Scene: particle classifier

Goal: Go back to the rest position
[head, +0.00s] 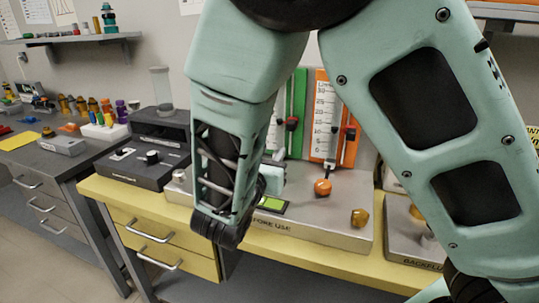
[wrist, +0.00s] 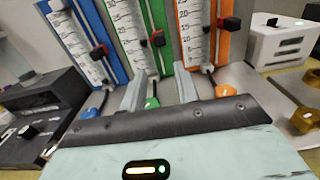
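A green knob (wrist: 152,103) shows beyond the gap between the fingers. In the head view my arm fills the middle and right, and the gripper is mostly hidden behind the forearm, above the grey particle classifier base (head: 345,235). The classifier has a blue scale panel (wrist: 75,35), a green scale panel (wrist: 160,50) and an orange scale panel (head: 325,110), each with a slider.
A dark grey device (head: 155,145) stands to the left on the yellow bench (head: 130,205). A grey bench (head: 35,155) with several small items lies further left. A wall shelf (head: 85,38) hangs above it.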

